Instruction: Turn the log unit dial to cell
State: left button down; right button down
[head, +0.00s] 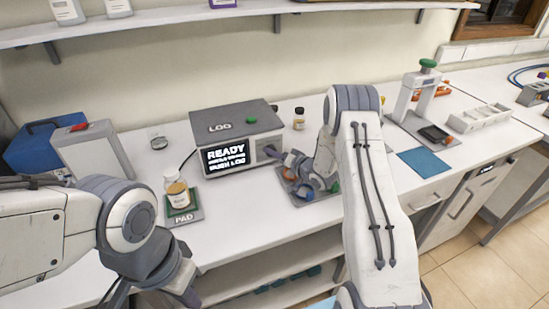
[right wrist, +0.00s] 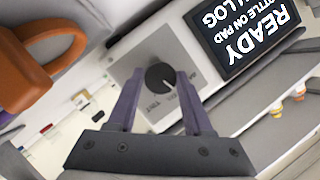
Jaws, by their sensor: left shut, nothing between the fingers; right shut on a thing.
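The log unit (head: 250,115) is a grey box on the bench with a lit screen (head: 226,156) that reads "READY" and "PUSH LOG". Its dial is a black round knob (right wrist: 160,76) with a white pointer line, on a light panel. In the right wrist view the pointer slants toward the lower right; the small labels around it are hard to read. My right gripper (right wrist: 160,85) has its purple fingers on either side of the knob, shut on it. In the head view this gripper (head: 272,153) is at the unit's front right. My left gripper (head: 188,297) is shut and empty at the lower left.
A bottle (head: 178,193) stands on the pad (head: 187,218) left of the unit. A small bottle (head: 298,119) stands right of the unit. A blue mat (head: 425,162) lies further right.

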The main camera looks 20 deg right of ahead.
jog(key=shift+d+m+t+y+b, duration=0.1)
jog(key=shift+m+t+y+b, duration=0.35)
jog(key=shift+m, duration=0.55)
jog(key=shift+c, duration=1.5)
grip_release()
jog(key=b+v, duration=0.3)
jog(key=v, duration=0.7)
jog(key=shift+s, duration=0.2)
